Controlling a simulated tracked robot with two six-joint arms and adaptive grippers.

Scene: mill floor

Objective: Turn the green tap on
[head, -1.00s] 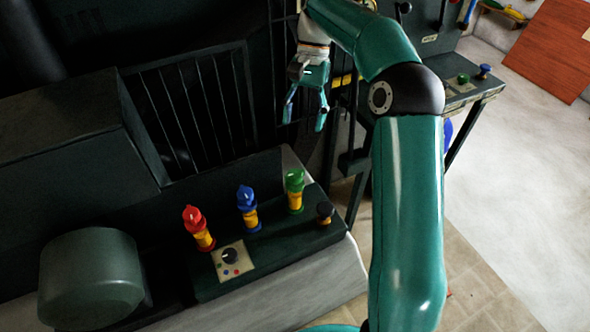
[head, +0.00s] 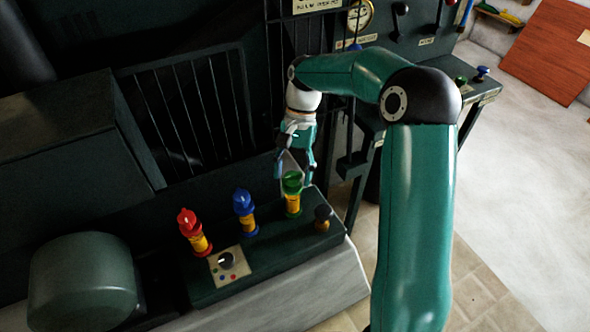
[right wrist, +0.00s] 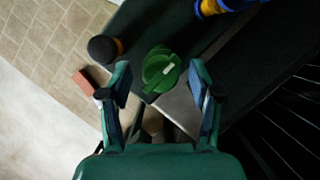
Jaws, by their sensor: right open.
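The green tap (head: 292,184) stands upright on a yellow stem at the right end of the row of taps on the dark panel. In the right wrist view its green head (right wrist: 161,72), with a pale mark on top, lies between and just beyond my fingertips. My right gripper (head: 296,184) is open around or just behind the green tap in the head view; whether it touches the tap I cannot tell. In the right wrist view my right gripper (right wrist: 160,76) has its two fingers spread, with nothing held. My left gripper is not in view.
A blue tap (head: 245,211) and a red tap (head: 193,231) stand left of the green one. A black knob (head: 323,218) is close on its right. A dial plate (head: 229,265) is in front. A barred grille (head: 190,110) rises behind the panel.

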